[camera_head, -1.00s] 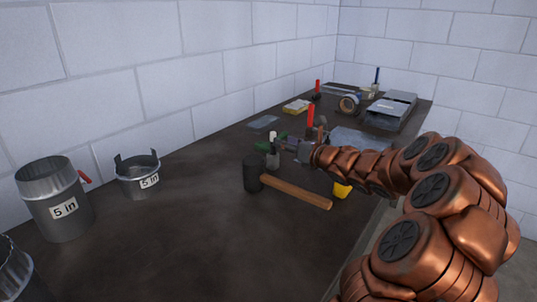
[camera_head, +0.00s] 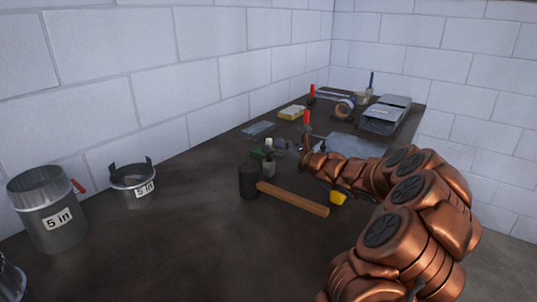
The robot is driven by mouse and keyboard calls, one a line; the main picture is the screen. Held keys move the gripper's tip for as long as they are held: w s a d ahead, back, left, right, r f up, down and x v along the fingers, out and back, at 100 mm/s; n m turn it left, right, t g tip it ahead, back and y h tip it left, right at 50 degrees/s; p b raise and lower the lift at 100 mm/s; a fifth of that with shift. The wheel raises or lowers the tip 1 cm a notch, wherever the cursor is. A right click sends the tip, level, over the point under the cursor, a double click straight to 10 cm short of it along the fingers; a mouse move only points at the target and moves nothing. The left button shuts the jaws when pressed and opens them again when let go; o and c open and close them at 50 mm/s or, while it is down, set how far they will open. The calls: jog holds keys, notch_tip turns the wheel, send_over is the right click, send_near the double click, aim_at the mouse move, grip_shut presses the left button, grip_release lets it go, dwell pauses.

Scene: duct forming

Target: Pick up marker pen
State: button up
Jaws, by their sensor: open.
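My copper arm reaches in from the right, and my gripper (camera_head: 277,151) is at its far end, low over the middle of the dark workbench (camera_head: 190,235). Its jaws look small and open, among small items behind the mallet head. I cannot make out a marker pen with certainty. A small green item (camera_head: 258,154) lies just left of the jaws, partly hidden. A red upright handle (camera_head: 306,118) shows beyond the wrist. Whether anything sits between the fingers is too small to tell.
A mallet (camera_head: 292,199) lies in front of the gripper, with a yellow item (camera_head: 338,198) right of its handle. Metal duct pieces (camera_head: 47,210) (camera_head: 133,185) stand at left. A tape roll (camera_head: 344,108) and grey metal boxes (camera_head: 385,118) are at the back.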

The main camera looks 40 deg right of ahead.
jog(key=shift+w+a, duration=0.2)
jog(key=shift+w, duration=1.2)
jog(key=shift+c, duration=0.3)
grip_shut()
